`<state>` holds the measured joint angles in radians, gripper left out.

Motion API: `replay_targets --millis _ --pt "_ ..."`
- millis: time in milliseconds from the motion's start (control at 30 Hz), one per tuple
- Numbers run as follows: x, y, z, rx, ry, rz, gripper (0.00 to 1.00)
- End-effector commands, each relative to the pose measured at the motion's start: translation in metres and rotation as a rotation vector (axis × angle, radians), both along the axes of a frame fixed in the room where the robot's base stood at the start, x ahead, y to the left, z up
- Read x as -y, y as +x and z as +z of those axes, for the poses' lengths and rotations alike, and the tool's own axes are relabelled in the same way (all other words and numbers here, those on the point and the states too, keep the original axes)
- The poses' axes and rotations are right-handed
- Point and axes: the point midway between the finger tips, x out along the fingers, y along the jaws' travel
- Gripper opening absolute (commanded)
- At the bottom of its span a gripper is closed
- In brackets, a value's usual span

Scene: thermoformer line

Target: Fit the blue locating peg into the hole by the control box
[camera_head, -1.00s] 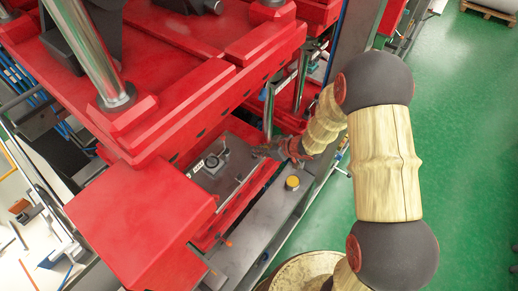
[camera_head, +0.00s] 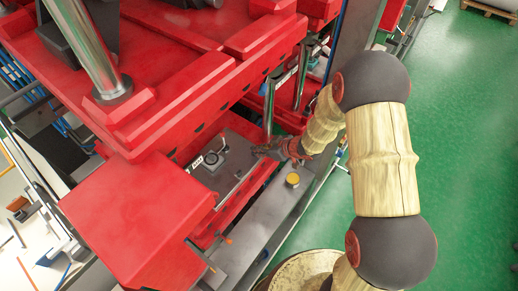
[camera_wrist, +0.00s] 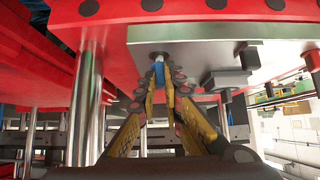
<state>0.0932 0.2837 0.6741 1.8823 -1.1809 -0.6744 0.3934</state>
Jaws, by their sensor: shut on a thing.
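The blue locating peg (camera_wrist: 159,71) is pinched upright between the fingertips of my gripper (camera_wrist: 160,84) in the wrist view. Its pale upper end meets a dark round opening (camera_wrist: 158,55) in the edge of a grey plate (camera_wrist: 200,47). I cannot tell how deep the end sits in it. In the head view my gripper (camera_head: 262,151) is at the right edge of the grey plate (camera_head: 237,150), and the peg is too small to make out. I cannot surely tell which part is the control box; a large red box (camera_head: 135,215) stands at lower left.
A chrome column (camera_wrist: 82,105) stands left. The red press body (camera_head: 200,75) overhangs the plate. A yellow button (camera_head: 292,180) sits on the grey beam.

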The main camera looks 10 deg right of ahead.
Motion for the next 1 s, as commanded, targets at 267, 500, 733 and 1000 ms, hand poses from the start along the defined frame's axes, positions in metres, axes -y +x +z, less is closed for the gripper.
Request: replay_targets --millis 267,500,733,1000 --pt "0.0 0.0 -0.007 0.0 0.0 0.0 0.0" --pt "0.0 0.0 -0.012 0.0 0.0 0.0 0.0" --pt "0.0 0.0 -0.013 0.001 -0.001 0.001 0.17" --pt "0.0 0.0 -0.013 0.0 0.0 0.0 0.3"
